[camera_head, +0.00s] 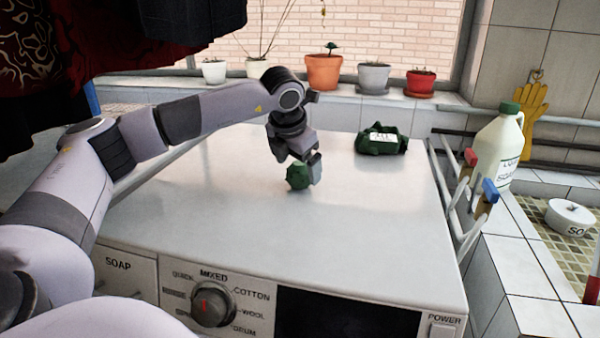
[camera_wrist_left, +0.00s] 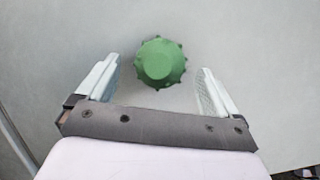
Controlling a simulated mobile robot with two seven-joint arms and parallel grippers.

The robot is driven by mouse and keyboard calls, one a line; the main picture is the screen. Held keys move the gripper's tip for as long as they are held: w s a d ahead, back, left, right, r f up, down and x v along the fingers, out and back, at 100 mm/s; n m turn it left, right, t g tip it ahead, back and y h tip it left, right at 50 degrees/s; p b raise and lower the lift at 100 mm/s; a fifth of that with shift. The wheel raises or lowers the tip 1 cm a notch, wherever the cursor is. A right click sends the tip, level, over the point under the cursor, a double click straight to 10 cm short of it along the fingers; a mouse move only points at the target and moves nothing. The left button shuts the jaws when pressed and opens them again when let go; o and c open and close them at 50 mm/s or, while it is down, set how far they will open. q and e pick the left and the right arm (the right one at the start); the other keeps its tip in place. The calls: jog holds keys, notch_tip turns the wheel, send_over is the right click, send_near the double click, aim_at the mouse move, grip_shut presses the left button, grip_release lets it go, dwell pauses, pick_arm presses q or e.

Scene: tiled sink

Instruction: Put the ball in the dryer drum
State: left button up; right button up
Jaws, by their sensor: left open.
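A small green knobbly ball (camera_head: 297,177) sits on the white top of the dryer (camera_head: 220,210). My left gripper (camera_head: 308,170) points down at the ball, with one finger seen just to its right. In the left wrist view, the ball (camera_wrist_left: 161,62) lies between and slightly beyond the two open fingertips (camera_wrist_left: 158,70), with a gap on each side. The dryer's front panel (camera_head: 250,305) shows a dial and a dark display; its drum is not in view. My right gripper is not in view.
A dark green bag-like item (camera_head: 382,140) with a white label lies at the dryer's back right. Potted plants (camera_head: 323,72) line the sill behind. A rack (camera_head: 455,200) and a white soap jug (camera_head: 500,147) stand at the right. The rest of the dryer top is clear.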

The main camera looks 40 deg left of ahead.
pick_arm(q)
jog(key=shift+x, duration=1.45)
jog(key=c, duration=1.1)
jog(key=shift+c, duration=0.3)
jog(key=shift+r, duration=0.2)
